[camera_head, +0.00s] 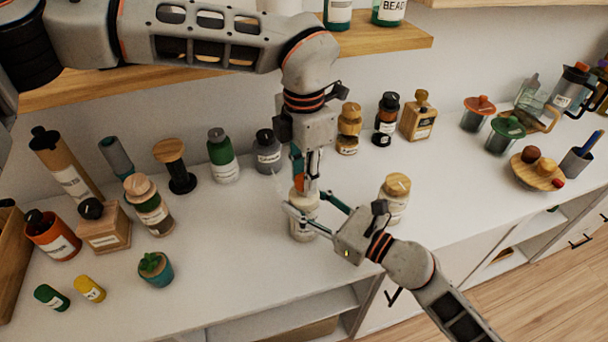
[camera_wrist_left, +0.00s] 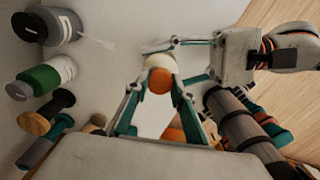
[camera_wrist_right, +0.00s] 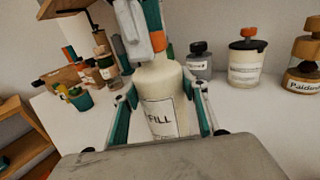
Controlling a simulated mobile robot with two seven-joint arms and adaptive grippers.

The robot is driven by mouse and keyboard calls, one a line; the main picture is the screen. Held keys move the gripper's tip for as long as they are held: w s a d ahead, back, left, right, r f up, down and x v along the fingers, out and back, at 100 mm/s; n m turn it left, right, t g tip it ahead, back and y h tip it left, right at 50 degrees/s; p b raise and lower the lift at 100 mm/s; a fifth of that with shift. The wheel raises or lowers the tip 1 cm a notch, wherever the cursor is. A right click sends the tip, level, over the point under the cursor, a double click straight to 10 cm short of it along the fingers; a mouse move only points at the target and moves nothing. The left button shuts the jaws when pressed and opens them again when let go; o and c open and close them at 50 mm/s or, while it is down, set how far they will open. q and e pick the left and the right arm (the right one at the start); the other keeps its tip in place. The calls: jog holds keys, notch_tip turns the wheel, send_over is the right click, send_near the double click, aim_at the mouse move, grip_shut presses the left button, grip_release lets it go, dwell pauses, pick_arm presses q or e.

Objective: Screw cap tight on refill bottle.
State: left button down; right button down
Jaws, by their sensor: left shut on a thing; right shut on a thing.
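The refill bottle (camera_head: 303,228) is cream with a white label and stands upright on the white counter. Its label, partly reading "FILL", shows in the right wrist view (camera_wrist_right: 160,118). My right gripper (camera_head: 306,214) is shut around the bottle's body from the side. An orange cap (camera_wrist_left: 159,81) sits at the top of the bottle, and it shows between the fingers in the head view (camera_head: 299,181). My left gripper (camera_head: 306,178) points straight down from above and is shut on the cap. The bottle's neck thread is hidden, so I cannot tell how tight the cap sits.
A jar with a wooden lid (camera_head: 396,198) stands close behind my right gripper. A grey bottle (camera_head: 267,152) and a green bottle (camera_head: 223,157) stand behind to the left. A small potted plant (camera_head: 155,268) is farther left. The front counter between is clear.

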pick_arm(q)
jog(key=shift+m, duration=0.4)
jog(key=c, duration=1.7)
grip_release()
jog(key=shift+r, duration=0.15)
jog(key=shift+r, duration=2.15)
jog(key=shift+c, duration=0.3)
jog(key=n, duration=0.1)
jog(key=r+n, duration=0.1)
jog(key=n, duration=0.1)
jog(key=shift+r, duration=0.25)
notch_tip(320, 180, up, 2)
jog(key=n, duration=0.4)
